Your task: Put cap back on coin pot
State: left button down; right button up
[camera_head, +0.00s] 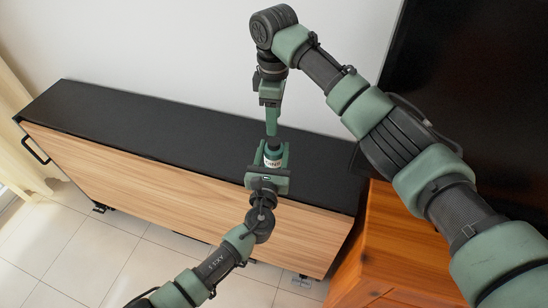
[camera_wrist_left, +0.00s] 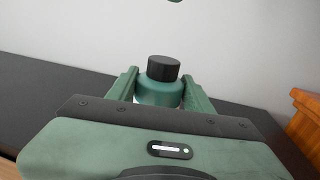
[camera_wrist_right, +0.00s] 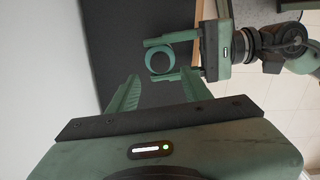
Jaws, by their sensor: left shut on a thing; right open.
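The coin pot (camera_head: 272,160) is a green pot with a white label. My left gripper (camera_head: 273,150) is shut on it, holding it upright over the black cabinet top. In the left wrist view, the pot (camera_wrist_left: 160,93) stands between the fingers with a black cap (camera_wrist_left: 163,68) on its top; I cannot tell whether the cap is fastened. My right gripper (camera_head: 271,130) is open and empty, pointing down just above the pot. In the right wrist view, the pot (camera_wrist_right: 149,57) appears as a green ring around a dark centre, beyond my open right fingers (camera_wrist_right: 161,76).
The long low cabinet (camera_head: 130,129) has a black top and wood front, and its visible top is otherwise bare. A white wall (camera_head: 170,50) rises behind it. An orange-brown wooden unit (camera_head: 385,250) and a large dark panel (camera_head: 485,90) stand at the right.

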aim_at(274, 142)
jog(key=shift+m, duration=0.9)
jog(key=shift+f, duration=4)
jog(key=shift+c, duration=0.3)
grip_shut()
jog(key=shift+o, duration=0.4)
grip_release()
